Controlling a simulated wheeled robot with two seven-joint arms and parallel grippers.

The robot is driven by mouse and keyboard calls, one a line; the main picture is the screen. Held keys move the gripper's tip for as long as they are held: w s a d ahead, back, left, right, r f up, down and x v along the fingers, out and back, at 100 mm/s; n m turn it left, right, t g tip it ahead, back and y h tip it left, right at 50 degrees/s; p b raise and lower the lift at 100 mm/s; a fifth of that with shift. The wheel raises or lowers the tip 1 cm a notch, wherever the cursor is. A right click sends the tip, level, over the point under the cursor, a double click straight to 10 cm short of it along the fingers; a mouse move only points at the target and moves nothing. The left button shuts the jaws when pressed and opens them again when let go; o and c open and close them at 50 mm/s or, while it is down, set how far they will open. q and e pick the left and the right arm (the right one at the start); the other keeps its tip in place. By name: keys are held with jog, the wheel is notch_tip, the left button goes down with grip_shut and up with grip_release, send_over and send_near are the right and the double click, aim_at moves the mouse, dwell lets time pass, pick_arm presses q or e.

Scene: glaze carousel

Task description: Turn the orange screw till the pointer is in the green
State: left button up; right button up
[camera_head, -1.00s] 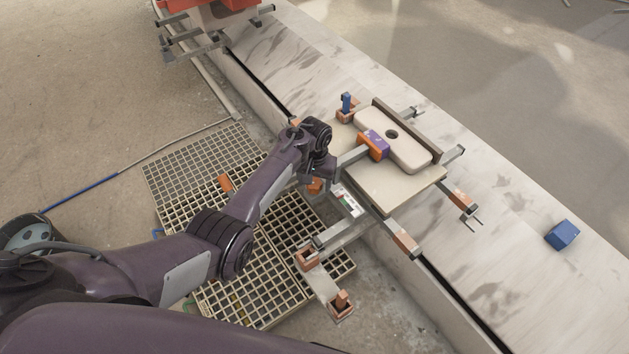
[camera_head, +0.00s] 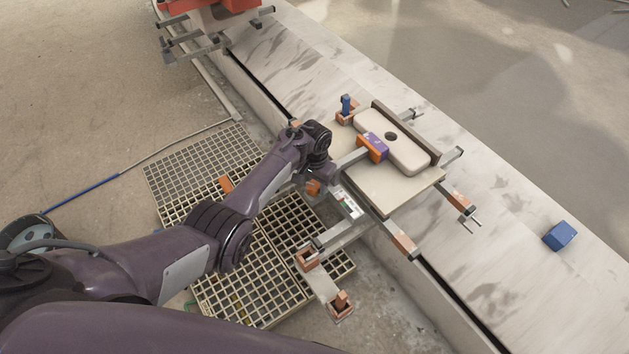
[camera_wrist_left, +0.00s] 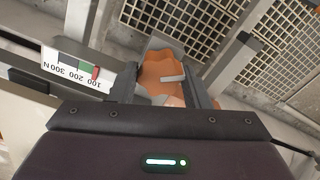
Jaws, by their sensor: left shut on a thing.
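The orange screw (camera_wrist_left: 160,72) is a lobed knob with a pale bar on its face. It also shows in the head view (camera_head: 313,188), below my left wrist. My left gripper (camera_wrist_left: 170,85) is shut on the screw, with a finger on either side. The white scale (camera_wrist_left: 76,71), marked 100, 200 and 300 N, lies left of the screw in the wrist view. It has a green band, and a red mark stands near the 100 end. The scale is small in the head view (camera_head: 348,204). I cannot clearly tell the pointer from the coloured bands. My right gripper is out of view.
A clamp frame with a pale board (camera_head: 400,190) holds a cream block (camera_head: 405,150) with a purple and orange pad (camera_head: 373,147) against it. Floor gratings (camera_head: 205,165) lie beneath my arm. A blue block (camera_head: 560,236) sits alone on the pale ledge at right.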

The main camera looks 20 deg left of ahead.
pick_arm(q)
jog(key=shift+r+m, duration=0.1)
jog(key=shift+m, duration=0.4)
jog(key=shift+m+p, duration=0.35)
jog(key=shift+m, duration=1.85)
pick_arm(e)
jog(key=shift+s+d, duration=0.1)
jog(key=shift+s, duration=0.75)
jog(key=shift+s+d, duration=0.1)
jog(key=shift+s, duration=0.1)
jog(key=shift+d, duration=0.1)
pick_arm(q)
jog(key=o, duration=1)
